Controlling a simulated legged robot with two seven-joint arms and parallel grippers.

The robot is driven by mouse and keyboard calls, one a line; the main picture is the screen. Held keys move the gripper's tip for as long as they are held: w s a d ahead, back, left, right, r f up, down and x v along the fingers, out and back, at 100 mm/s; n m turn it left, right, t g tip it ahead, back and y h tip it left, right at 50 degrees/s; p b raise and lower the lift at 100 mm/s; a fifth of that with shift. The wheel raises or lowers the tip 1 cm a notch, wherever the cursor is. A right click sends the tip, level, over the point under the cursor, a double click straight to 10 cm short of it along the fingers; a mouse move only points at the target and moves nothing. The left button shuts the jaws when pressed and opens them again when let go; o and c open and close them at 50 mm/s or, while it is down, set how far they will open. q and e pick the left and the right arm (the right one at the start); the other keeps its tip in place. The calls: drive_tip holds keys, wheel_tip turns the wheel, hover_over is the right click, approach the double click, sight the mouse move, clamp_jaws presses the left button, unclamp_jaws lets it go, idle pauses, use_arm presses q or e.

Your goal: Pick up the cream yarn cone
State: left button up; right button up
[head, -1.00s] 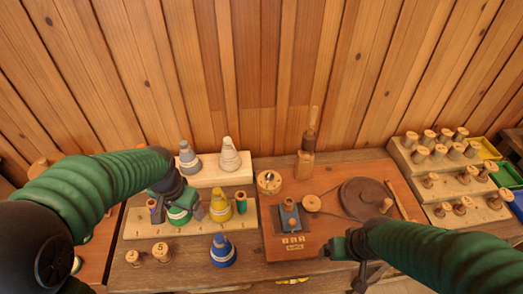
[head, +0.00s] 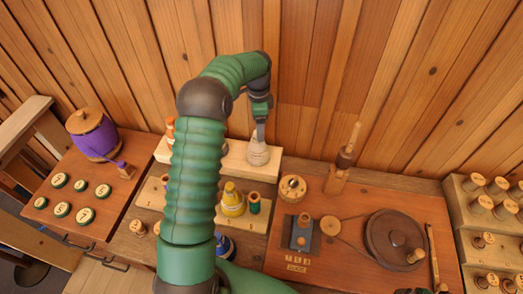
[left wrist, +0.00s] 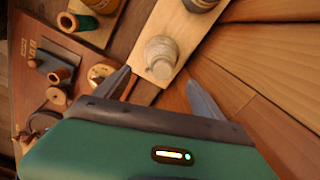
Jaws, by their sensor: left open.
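The cream yarn cone (head: 258,152) stands upright on a pale wooden board (head: 225,163) by the back wall. My left gripper (head: 260,122) is above it, pointing down, with its fingers close to the cone's top. In the left wrist view the cone (left wrist: 161,57) shows beyond and between the two spread fingers of my left gripper (left wrist: 158,90), and nothing is between the fingertips. I cannot tell in the head view whether a finger touches the cone.
My left arm hides part of the boards. A yellow cone (head: 232,200) and a green spool (head: 254,203) stand in front. Another cone's base (left wrist: 201,3) is beside the cream cone. A winder board (head: 350,262) lies right, a purple drum (head: 93,135) left. The wooden wall is close behind.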

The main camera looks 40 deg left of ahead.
sight(258, 147)
use_arm(q)
drive_tip(key=f, duration=0.2)
drive_tip(key=shift+w+a+f, duration=0.25)
drive_tip(key=shift+a+f, duration=0.05)
drive_tip(key=shift+a, duration=0.1)
drive_tip(key=f, duration=0.2)
drive_tip(key=s+f+p, duration=0.1)
drive_tip(key=f, duration=0.1)
drive_tip(key=shift+a, duration=0.2)
drive_tip(key=shift+d+f, duration=0.1)
drive_tip(key=shift+f, duration=0.15)
drive_tip(key=shift+w+d, duration=0.2)
drive_tip(key=shift+d, duration=0.15)
drive_tip(key=shift+c, duration=2.2)
drive_tip(key=shift+s+a, duration=0.1)
drive_tip(key=shift+a, duration=0.15)
drive_tip(key=c, duration=0.9)
drive_tip(key=shift+d, duration=0.1)
clamp_jaws()
use_arm(e)
drive_tip(key=shift+w+a+r, duration=0.2)
drive_tip(key=shift+a+r, duration=0.2)
drive_tip(key=shift+r, duration=0.3)
